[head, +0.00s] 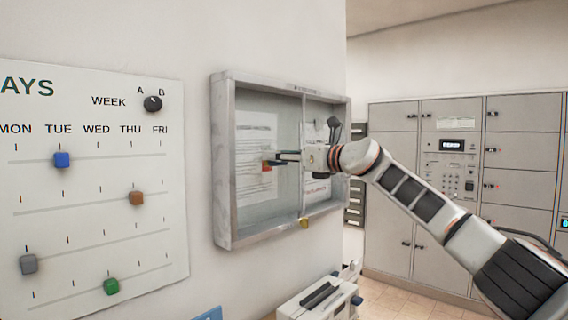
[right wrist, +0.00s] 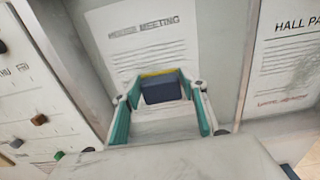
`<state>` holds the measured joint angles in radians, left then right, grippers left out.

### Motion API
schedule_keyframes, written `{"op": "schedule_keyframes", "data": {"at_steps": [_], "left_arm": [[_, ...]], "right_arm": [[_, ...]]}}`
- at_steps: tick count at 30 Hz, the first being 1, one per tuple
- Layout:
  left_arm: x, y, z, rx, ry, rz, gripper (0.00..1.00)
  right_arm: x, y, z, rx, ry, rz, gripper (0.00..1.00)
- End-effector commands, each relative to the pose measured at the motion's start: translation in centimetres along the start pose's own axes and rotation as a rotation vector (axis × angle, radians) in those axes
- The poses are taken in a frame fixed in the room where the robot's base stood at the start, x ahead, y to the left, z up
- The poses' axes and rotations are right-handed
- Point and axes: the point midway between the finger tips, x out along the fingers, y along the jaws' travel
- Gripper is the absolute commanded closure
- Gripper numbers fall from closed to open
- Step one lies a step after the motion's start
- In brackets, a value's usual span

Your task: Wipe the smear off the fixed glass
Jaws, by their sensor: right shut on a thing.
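A shallow metal-framed notice case (head: 228,242) hangs on the wall, with two glass panes side by side. Behind the left pane (head: 245,200) is a "House Meeting" paper (right wrist: 150,45). Behind the right pane is a "Hall Pa…" paper (right wrist: 290,50). A grey, cloudy smear (right wrist: 303,70) shows over that right-hand paper in the right wrist view. My right gripper (head: 284,158) is shut on a dark blue block with a yellow edge (right wrist: 163,90). It holds the block in front of the left pane; whether it touches the glass I cannot tell. My left gripper is not in view.
A brass lock (head: 304,223) sits at the case's bottom edge. A white board with coloured sliders (head: 100,190) is on the wall at left. Grey lockers (head: 390,180) stand at the back right. A white box-like object (head: 318,300) is below the case.

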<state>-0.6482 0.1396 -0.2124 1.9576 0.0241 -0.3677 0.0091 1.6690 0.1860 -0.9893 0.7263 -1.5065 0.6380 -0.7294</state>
Motion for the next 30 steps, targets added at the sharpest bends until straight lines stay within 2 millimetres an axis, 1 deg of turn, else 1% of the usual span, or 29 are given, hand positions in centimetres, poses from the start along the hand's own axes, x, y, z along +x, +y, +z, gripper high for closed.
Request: {"op": "schedule_keyframes", "data": {"at_steps": [1,7,12,18,25,30], "left_arm": [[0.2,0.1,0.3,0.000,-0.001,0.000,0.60],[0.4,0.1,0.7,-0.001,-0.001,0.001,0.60],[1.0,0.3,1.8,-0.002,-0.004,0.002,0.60],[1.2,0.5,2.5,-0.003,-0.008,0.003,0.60],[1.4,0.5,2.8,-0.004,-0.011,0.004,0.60],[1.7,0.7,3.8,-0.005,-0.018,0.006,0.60]], "right_arm": [[0.0,0.1,-0.2,0.000,0.000,-0.001,0.75],[0.0,0.7,-0.1,-0.001,-0.001,0.001,0.75],[0.2,2.0,-0.4,-0.001,0.000,0.001,0.75],[0.3,3.4,-0.1,-0.001,0.000,0.001,0.75],[0.3,4.2,-0.1,0.000,0.000,0.002,0.75],[0.3,5.5,-0.2,-0.002,0.001,0.003,0.75]]}}
